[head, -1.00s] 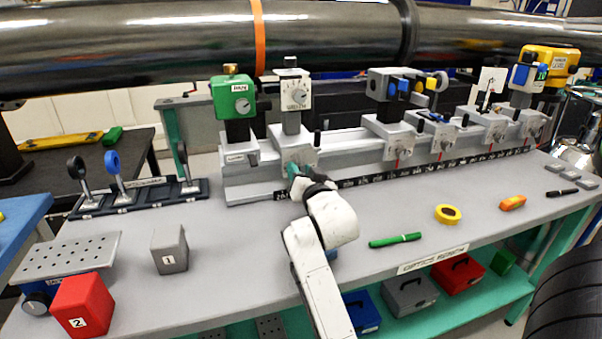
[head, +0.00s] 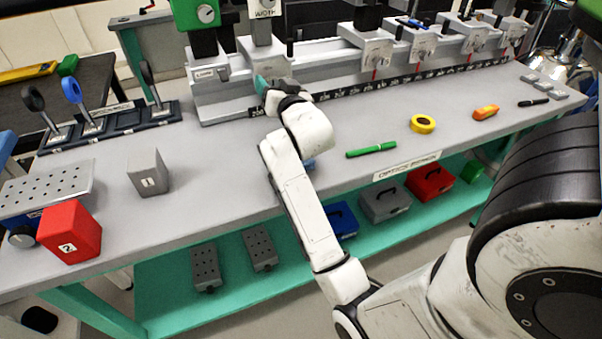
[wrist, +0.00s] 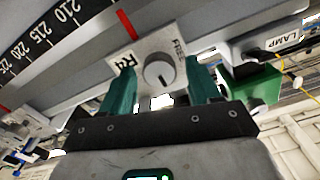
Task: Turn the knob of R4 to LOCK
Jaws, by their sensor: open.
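The R4 knob (wrist: 160,72) is a round grey dial with a dark pointer line, on a pale plate (wrist: 147,47) in the wrist view. The R4 label lies to its left and the word FREE to its upper right; I see no LOCK marking. My gripper (wrist: 161,80) is open, with one teal finger on each side of the knob. Gaps show between fingers and knob, and nothing is held. In the head view my gripper (head: 262,86) is at the front of the R4 carrier (head: 264,66), under the WIDTH unit (head: 263,12); the knob is hidden there.
The scale rail (head: 345,86) runs right past other carriers with knobs (head: 376,55). A green unit (head: 196,12) stands close left. Bench space left of my arm is partly clear.

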